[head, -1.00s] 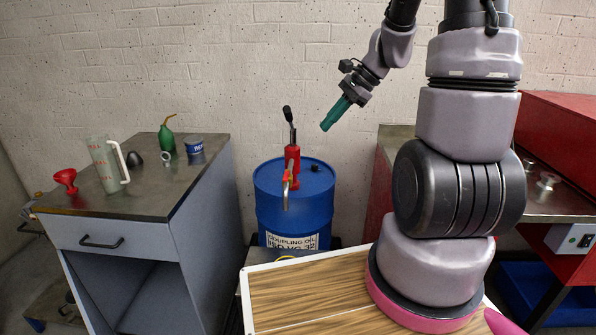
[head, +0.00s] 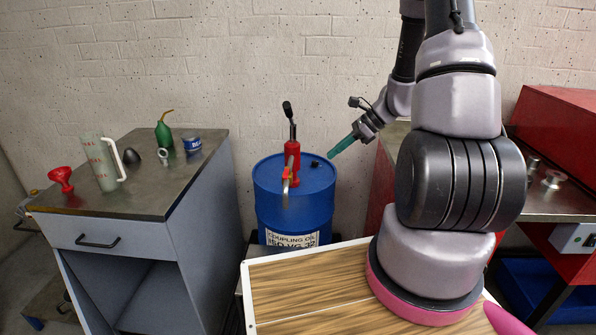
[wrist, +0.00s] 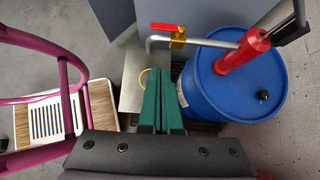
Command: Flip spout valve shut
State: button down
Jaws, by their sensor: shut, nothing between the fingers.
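The red hand pump (head: 292,160) stands upright on top of the blue drum (head: 300,205). Its bent metal spout (head: 286,192) points down toward the front and carries a small red valve lever (head: 286,172). In the wrist view the spout (wrist: 215,43) runs left from the red pump body (wrist: 242,50), with a yellow valve body and red lever (wrist: 168,28) near its bent end. My gripper (head: 330,155) has green fingers, shut and empty, to the right of the pump and apart from it. In the wrist view its fingertips (wrist: 162,72) lie below the valve in the picture.
A grey cabinet (head: 130,200) at left holds a red funnel (head: 61,178), clear jug (head: 102,160), green oil can (head: 163,133) and blue tin (head: 192,140). A red bench (head: 560,215) is at right. A black bung (wrist: 263,96) sits on the drum top.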

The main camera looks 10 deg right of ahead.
aim_at(286, 175)
jog(key=a+r+x, duration=0.2)
jog(key=x, duration=1.1)
jog(key=shift+w, duration=0.25)
